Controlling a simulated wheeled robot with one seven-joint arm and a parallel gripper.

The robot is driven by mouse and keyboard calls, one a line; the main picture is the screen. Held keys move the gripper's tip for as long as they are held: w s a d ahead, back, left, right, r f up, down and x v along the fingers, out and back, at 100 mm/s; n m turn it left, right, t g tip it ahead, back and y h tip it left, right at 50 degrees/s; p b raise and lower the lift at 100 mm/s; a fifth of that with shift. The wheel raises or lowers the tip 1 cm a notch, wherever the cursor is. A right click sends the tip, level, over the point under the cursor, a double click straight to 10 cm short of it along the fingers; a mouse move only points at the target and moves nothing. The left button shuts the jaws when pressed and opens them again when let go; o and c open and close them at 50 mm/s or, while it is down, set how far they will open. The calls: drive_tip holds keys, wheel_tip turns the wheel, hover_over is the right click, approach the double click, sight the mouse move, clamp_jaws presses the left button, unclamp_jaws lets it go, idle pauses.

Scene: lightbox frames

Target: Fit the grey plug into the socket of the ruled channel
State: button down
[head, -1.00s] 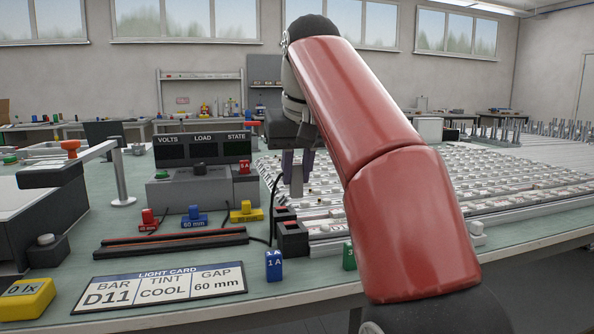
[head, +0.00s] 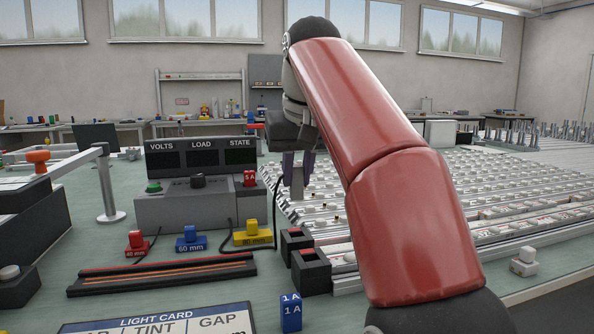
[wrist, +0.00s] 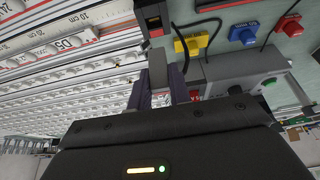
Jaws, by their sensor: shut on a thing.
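Two black socket blocks with red tops (head: 297,241) (head: 311,271) stand at the near left ends of the white channels. One block also shows in the wrist view (wrist: 153,18), beyond the plug and apart from it. Ruled channels with cm marks (wrist: 97,15) lie left of it.
A console (head: 200,205) stands left of my gripper, with a dark cable beside it. Red (head: 136,244), blue (head: 191,239) and yellow (head: 252,233) blocks sit before it. A dark rail (head: 165,274), light card (head: 160,323) and blue 1A block (head: 291,312) lie nearer.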

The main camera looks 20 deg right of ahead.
sight(303, 183)
drive_tip(key=shift+f+b, duration=2.15)
drive_tip(key=shift+f, duration=0.65)
drive_tip(key=shift+p, duration=0.7)
drive_tip(key=shift+f+b, duration=1)
drive_tip(key=shift+f, duration=0.4)
drive_tip(key=c, duration=1.2)
unclamp_jaws()
drive_tip(key=p+v, duration=0.3)
drive_tip(key=v, duration=0.4)
drive_tip(key=shift+s+r, duration=0.15)
drive_tip(key=shift+r, duration=0.25)
drive_tip(key=shift+s, duration=0.1)
